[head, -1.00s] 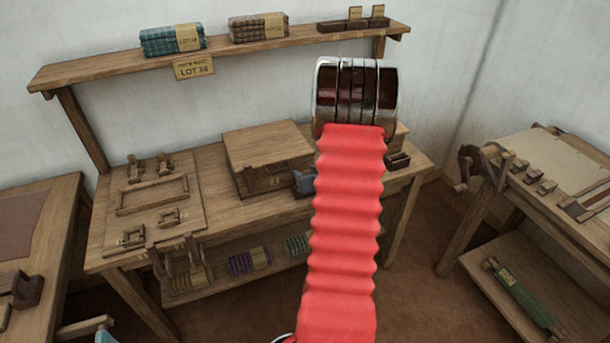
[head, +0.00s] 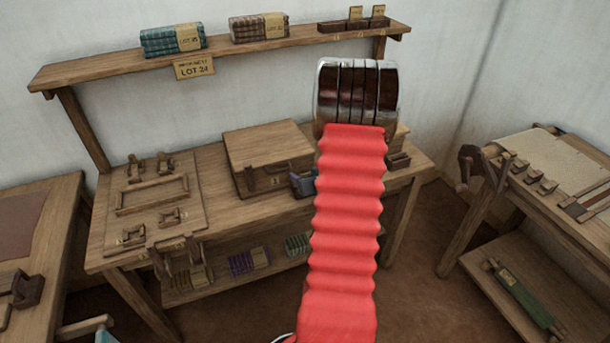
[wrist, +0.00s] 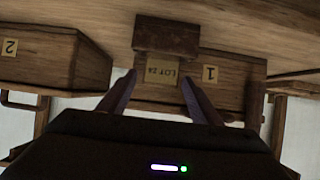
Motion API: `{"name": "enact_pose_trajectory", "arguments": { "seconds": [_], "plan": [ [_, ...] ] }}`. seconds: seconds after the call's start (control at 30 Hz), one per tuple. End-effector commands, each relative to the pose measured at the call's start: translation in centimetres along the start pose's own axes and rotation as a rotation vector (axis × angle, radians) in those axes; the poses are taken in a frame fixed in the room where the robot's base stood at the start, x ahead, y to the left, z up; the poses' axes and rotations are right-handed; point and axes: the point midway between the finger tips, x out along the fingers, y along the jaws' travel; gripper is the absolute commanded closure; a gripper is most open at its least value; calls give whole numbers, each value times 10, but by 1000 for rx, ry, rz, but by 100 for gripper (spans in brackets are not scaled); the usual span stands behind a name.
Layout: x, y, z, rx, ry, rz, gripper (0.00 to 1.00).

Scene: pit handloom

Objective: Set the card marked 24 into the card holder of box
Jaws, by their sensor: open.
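The card marked LOT 24 (wrist: 162,74) stands in a dark wooden holder block (wrist: 166,35) in front of the box labelled 1 (wrist: 232,70). My gripper (wrist: 163,88) is open, with one finger on each side of the card and gaps showing between. In the head view, the same box (head: 265,146) sits on the bench, and one finger of my gripper (head: 303,183) shows at its front right. My red arm hides the card there. The box labelled 2 (wrist: 50,58) is at the left in the wrist view.
A wall shelf (head: 110,68) holds labelled cloth bundles (head: 172,40) and a rack with two upright cards (head: 355,14). A LOT 24 sign (head: 194,68) hangs from it. A wooden frame and small fittings (head: 152,193) lie on the bench's left.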

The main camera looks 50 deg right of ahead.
Motion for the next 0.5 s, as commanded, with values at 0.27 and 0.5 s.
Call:
{"name": "enact_pose_trajectory", "arguments": {
  "seconds": [0.27, 0.5],
  "plan": [
    [-30, 1, -1, 1, 2, 2, 42],
    [-63, 1, -1, 0, 1, 2, 42]
  ]
}}
